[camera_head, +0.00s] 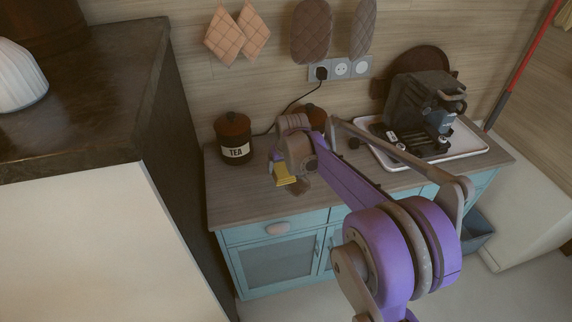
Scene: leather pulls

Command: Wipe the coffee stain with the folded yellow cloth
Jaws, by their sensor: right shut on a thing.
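The folded yellow cloth (285,176) is at the end of my right arm, over the wooden counter top (235,190). My right gripper (281,165) is shut on it and points down. A brown patch, which looks like the coffee stain (301,188), shows on the counter just right of and in front of the cloth. The cloth is at or just above the counter; I cannot tell if it touches. Part of the stain may be hidden by the cloth and gripper. My left gripper is not in view.
A black TEA jar (236,142) stands left of the gripper. A second jar (315,117) is partly hidden behind my arm. A coffee machine (424,108) stands on a white tray (467,151) at the right. A tall dark-topped cabinet (100,95) rises at the left.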

